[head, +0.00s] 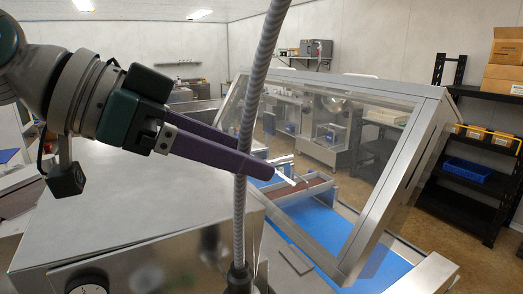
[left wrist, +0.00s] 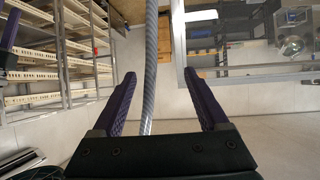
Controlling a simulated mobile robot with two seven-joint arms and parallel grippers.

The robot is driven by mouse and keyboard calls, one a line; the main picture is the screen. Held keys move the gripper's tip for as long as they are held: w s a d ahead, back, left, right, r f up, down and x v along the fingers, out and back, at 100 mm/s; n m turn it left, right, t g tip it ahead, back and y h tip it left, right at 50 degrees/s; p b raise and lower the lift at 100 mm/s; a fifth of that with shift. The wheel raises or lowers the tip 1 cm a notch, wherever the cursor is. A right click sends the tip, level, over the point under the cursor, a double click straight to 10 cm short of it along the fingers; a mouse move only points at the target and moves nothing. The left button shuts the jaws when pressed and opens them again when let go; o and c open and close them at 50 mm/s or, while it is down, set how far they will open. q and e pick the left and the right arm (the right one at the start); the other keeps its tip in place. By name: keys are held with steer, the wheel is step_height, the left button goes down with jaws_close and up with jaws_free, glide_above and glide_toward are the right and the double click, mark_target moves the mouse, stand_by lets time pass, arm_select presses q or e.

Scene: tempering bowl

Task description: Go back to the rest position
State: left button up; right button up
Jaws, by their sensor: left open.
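My left gripper (head: 258,160) comes in from the left in the head view, with its purple fingers pointing right and slightly down. A purple and dark part (left wrist: 10,30) at that view's left edge looks like my right gripper, mostly cut off.
A metal machine with a dial (head: 88,288) stands below the gripper. A slanted clear-panelled hood (head: 345,257) stands to the right over a blue belt (head: 312,226). A black shelf (head: 460,192) with boxes stands at far right. Racks (left wrist: 60,50) show in the left wrist view.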

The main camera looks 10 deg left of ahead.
arm_select(q)
steer(key=s+a+f+n+g+y+p, duration=0.15)
steer(key=s+f+n+y, duration=0.25)
steer(key=s+f, duration=0.65)
steer(key=s+a+f+n+y, duration=0.2)
steer(key=s+a+n+y, duration=0.1)
steer(key=s+a, duration=0.2)
steer(key=s+a+f+n+g+y+p, duration=0.1)
steer(key=s+a+f+n+y, duration=0.1)
steer(key=s+a, duration=0.3)
steer(key=s+f+y, duration=0.1)
steer(key=s, duration=0.2)
steer(key=shift+n, duration=0.4)
